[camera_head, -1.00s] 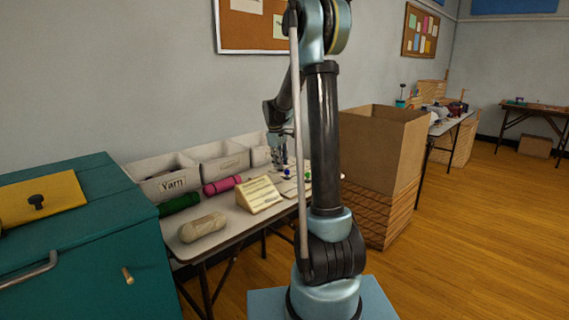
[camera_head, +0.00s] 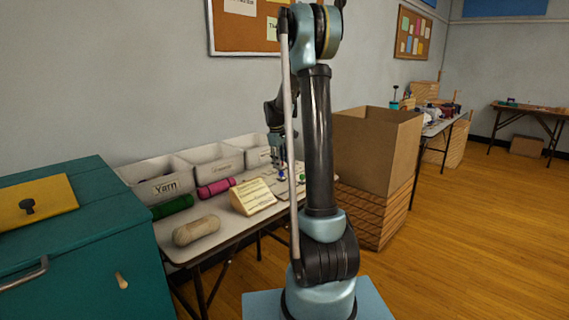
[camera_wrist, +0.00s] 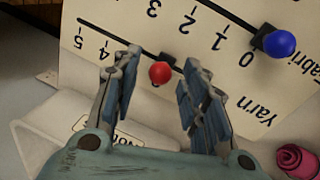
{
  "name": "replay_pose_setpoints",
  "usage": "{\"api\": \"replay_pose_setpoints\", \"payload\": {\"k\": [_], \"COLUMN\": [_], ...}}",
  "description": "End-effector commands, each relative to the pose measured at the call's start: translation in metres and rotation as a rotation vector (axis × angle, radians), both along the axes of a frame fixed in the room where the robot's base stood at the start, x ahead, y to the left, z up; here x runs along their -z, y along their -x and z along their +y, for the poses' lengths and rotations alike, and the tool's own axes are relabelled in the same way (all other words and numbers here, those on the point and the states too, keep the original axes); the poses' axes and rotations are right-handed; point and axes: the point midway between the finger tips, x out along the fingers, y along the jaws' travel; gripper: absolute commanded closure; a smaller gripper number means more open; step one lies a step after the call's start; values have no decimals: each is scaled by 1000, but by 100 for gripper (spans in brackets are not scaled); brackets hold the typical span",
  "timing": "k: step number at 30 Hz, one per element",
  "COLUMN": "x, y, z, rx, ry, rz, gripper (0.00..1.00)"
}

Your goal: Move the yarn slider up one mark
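The slider board (camera_wrist: 285,15) fills the upper part of the wrist view, with slots and numbered marks. The red knob (camera_wrist: 160,72) sits at the slot in line with the word Yarn. My gripper (camera_wrist: 163,65) is open around it, one finger on each side, with gaps visible. The fingers hide several yarn marks, so I cannot tell the knob's mark; 5 and 4 show at left. A blue knob (camera_wrist: 280,43) sits by 0 on the Fabric slot. In the head view my gripper (camera_head: 279,158) is over the table's far end.
The table (camera_head: 190,252) holds labelled bins (camera_head: 164,181), a pink roll (camera_head: 216,188), a green roll (camera_head: 172,207), a beige roll (camera_head: 197,230) and a card stand (camera_head: 253,196). A teal cabinet (camera_head: 88,240) is at left.

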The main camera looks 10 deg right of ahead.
Motion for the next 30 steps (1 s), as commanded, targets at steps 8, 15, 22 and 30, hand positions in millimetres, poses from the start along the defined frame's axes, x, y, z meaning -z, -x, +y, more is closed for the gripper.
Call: {"api": "replay_pose_setpoints", "payload": {"k": [8,15,22,30], "x": [-3,-33,-76,-110], "y": [1,5,10,14], "z": [0,4,10,15], "rx": [0,0,0,0], "ry": [1,1,0,0], "rz": [1,1,1,1], "gripper": [60,60,60,60]}}
